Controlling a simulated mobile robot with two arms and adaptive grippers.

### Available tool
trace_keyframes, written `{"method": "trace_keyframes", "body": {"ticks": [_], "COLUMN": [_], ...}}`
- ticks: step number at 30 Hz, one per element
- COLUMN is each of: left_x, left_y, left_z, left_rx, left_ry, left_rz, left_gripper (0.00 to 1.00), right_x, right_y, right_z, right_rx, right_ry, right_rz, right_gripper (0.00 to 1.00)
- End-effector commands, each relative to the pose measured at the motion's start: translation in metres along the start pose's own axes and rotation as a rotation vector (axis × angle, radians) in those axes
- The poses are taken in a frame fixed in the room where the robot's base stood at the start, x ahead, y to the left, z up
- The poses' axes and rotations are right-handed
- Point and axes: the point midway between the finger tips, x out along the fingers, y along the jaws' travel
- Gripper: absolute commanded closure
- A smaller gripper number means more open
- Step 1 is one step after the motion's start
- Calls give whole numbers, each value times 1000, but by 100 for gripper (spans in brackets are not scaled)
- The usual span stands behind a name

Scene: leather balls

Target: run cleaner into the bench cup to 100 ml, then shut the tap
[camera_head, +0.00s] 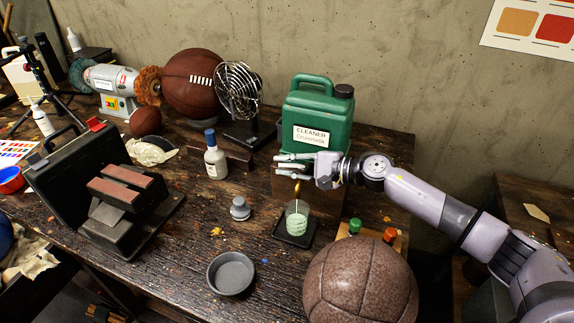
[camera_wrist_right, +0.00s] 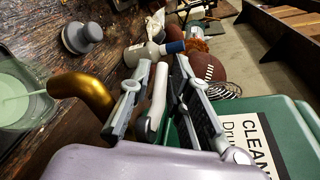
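The green cleaner jug (camera_head: 318,112) stands on a wooden block at the back of the bench. Its brass tap spout (camera_wrist_right: 85,88) points down over the bench cup (camera_head: 297,220), which holds pale green liquid and stands on a dark square pad (camera_head: 283,241). In the right wrist view, a thin pale stream runs from the spout into the cup (camera_wrist_right: 28,88). The cup's marks are too small to read. My right gripper (camera_head: 277,164) is at the tap, fingers apart, with a white lever (camera_wrist_right: 157,97) between them and gaps visible beside it. My left gripper is out of view.
A leather ball (camera_head: 360,282) sits at the front right, near small green- and red-capped bottles (camera_head: 355,226). A grey dish (camera_head: 231,273), a grey weight (camera_head: 240,209) and a white blue-capped bottle (camera_head: 215,160) stand left of the cup. A wire fan (camera_head: 239,90) stands behind.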

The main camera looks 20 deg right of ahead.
Motion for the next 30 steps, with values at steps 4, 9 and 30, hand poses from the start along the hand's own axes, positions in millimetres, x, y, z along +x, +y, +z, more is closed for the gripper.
{"method": "trace_keyframes", "body": {"ticks": [4,9,30], "left_x": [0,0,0], "left_y": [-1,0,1], "left_z": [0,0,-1], "left_rx": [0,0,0], "left_ry": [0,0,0], "left_rz": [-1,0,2], "left_gripper": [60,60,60], "right_x": [-10,-43,-120], "right_y": [1,2,0], "right_z": [-1,-1,0], "right_rx": [1,1,0], "right_ry": [1,4,0], "right_rz": [0,2,0], "right_gripper": [82,82,82]}}
